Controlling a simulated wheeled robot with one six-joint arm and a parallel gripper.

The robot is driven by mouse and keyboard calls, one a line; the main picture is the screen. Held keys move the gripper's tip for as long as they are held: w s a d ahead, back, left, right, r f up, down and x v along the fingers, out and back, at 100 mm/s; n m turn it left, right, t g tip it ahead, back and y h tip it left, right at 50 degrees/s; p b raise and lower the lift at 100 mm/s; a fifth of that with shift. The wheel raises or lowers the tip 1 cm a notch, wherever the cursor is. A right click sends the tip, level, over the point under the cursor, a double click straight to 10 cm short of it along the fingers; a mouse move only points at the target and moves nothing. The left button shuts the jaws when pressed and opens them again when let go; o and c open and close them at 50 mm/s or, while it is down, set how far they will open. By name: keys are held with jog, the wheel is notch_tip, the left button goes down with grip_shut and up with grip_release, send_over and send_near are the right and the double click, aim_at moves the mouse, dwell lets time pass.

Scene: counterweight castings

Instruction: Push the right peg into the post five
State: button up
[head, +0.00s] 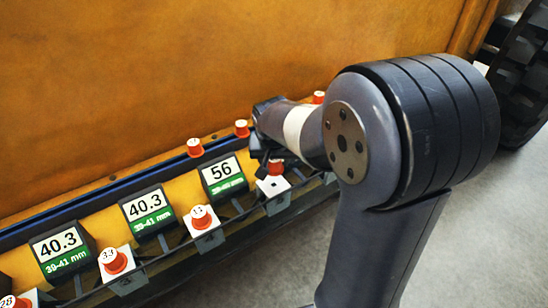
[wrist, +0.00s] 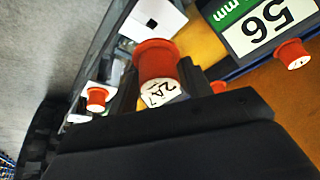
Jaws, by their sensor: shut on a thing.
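My gripper (wrist: 158,82) is shut on an orange peg (wrist: 157,60) with a white, numbered end face. The number is turned and only partly legible, perhaps starting with 24. A white post (wrist: 150,18) with a dark, empty square hole is close beside the held peg, apart from it in the wrist view. The same post (head: 273,188) shows in the head view below the display reading 56 (head: 223,173). Which post is number five cannot be read.
Two displays reading 40.3 (head: 148,211) (head: 60,248) stand to the left. Posts in front hold orange pegs (head: 202,217) (head: 115,261). Loose-looking orange pegs (head: 195,147) (head: 241,128) (head: 318,97) stand along the back rail against the orange wall.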

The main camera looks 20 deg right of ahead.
aim_at(274, 168)
jog(key=shift+f+b, duration=0.95)
jog(key=shift+f, duration=0.55)
jog(key=shift+f+b, duration=0.1)
jog(key=shift+b, duration=0.3)
dwell(0.8)
jog(key=shift+f+b, duration=0.3)
jog(key=shift+f, duration=0.05)
jog(key=shift+f+b, duration=1.2)
jog(key=shift+f, duration=0.15)
jog(key=o, duration=1.1)
jog(key=shift+r, duration=0.1)
jog(key=v, duration=1)
jog(key=shift+s+r, duration=0.2)
jog(key=shift+r, duration=0.1)
